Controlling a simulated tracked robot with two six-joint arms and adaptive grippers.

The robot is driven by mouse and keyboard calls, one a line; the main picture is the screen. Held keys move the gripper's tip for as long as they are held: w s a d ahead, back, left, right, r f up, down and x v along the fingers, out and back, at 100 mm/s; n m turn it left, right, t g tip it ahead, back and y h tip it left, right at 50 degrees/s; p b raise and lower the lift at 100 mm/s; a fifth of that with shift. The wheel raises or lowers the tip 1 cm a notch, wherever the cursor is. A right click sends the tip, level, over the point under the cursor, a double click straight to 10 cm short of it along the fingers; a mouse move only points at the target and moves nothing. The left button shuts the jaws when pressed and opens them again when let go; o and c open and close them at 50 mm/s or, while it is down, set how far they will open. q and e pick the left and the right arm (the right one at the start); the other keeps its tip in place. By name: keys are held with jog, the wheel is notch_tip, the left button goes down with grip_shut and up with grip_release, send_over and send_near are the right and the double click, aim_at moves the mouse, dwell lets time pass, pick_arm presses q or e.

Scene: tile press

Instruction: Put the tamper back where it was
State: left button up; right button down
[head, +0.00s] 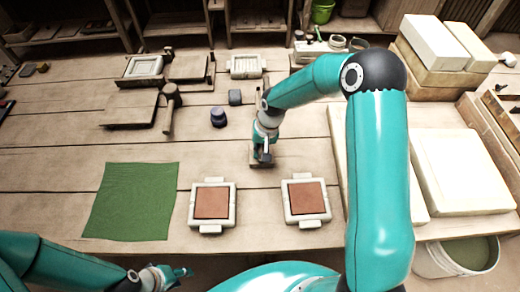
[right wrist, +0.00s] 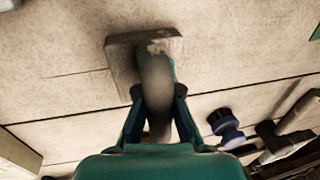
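The tamper has a flat square base and a thick rounded handle. Its base (head: 262,160) shows on the table behind the two clay-filled moulds in the head view. In the right wrist view its base plate (right wrist: 122,60) lies beyond the handle (right wrist: 154,82). My right gripper (head: 263,152) comes down over the tamper; its fingers (right wrist: 158,95) are closed around the handle. The tamper looks roughly upright at the tabletop; I cannot tell whether its base touches. My left gripper (head: 180,273) is at the front edge, away from the tamper, its fingers too small to judge.
Two white moulds with reddish clay, left (head: 230,208) and right (head: 325,203), stand in front. A green cloth (head: 112,200) lies left. Pale slabs (head: 465,170) fill the right.

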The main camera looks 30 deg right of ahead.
jog(key=c, duration=1.3)
grip_release()
jog(key=shift+r, duration=0.1)
jog(key=r, duration=0.4)
jog(key=d+r, duration=0.1)
jog(key=r, duration=0.2)
jog(key=s+d+r, duration=0.1)
jog(key=r, duration=0.3)
jog(key=shift+r+b, duration=0.35)
jog(key=shift+b, duration=0.05)
